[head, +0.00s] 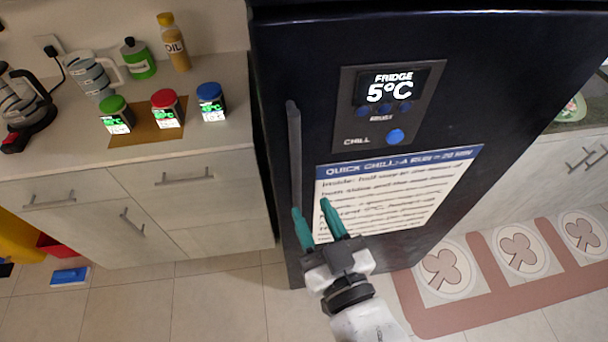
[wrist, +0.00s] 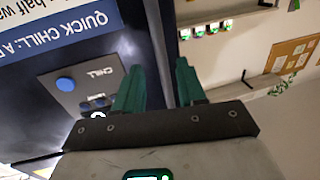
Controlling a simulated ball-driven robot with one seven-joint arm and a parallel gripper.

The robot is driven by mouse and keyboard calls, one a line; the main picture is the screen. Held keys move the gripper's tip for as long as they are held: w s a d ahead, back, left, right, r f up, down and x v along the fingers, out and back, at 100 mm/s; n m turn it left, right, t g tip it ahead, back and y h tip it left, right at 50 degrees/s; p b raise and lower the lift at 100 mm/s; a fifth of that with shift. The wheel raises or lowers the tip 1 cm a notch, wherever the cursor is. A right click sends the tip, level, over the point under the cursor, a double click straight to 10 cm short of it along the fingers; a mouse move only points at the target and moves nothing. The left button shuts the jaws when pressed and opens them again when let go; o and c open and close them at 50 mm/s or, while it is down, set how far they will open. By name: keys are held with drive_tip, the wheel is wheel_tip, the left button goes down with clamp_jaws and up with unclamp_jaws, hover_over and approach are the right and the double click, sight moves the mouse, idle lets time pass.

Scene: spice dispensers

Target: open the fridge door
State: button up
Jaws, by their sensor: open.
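The dark fridge door (head: 440,40) is shut. A thin grey vertical bar handle (head: 294,150) runs along its left edge. My gripper (head: 311,207) is open, with its green fingers at the lower end of this handle. In the head view the left finger overlaps the handle's lower end and the other finger is to its right. In the wrist view the handle (wrist: 157,40) passes between the two fingertips of my gripper (wrist: 158,65). I cannot tell whether either finger touches it.
A display panel (head: 388,105) and a printed notice (head: 395,195) are on the door. A counter (head: 60,165) with spice dispensers, bottles and a kettle stands to the left. Floor tiles (head: 215,300) are clear in front. A patterned mat (head: 500,285) lies at right.

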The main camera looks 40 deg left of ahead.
sight(298, 182)
drive_tip(key=p+x, duration=0.2)
drive_tip(key=x, duration=0.6)
drive_tip(key=shift+w+a, duration=0.15)
drive_tip(key=shift+a, duration=0.1)
clamp_jaws()
